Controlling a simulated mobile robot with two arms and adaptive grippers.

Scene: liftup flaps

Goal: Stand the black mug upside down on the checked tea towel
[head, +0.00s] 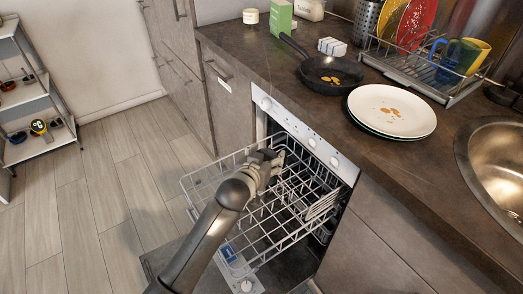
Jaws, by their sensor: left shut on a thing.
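My left gripper (266,167) is over the pulled-out dishwasher rack (200,180), near the rack's inner end. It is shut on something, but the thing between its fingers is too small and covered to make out. I cannot pick out the black mug in the head view. I cannot make out a checked tea towel either. My right gripper is not in view.
The dark worktop holds a black pan (315,72), a white plate (392,111) with crumbs, and a dish drainer (412,72) with coloured plates and mugs. A sink (496,160) is at the right. The wooden floor (90,220) at left is clear beside a shelf unit (32,95).

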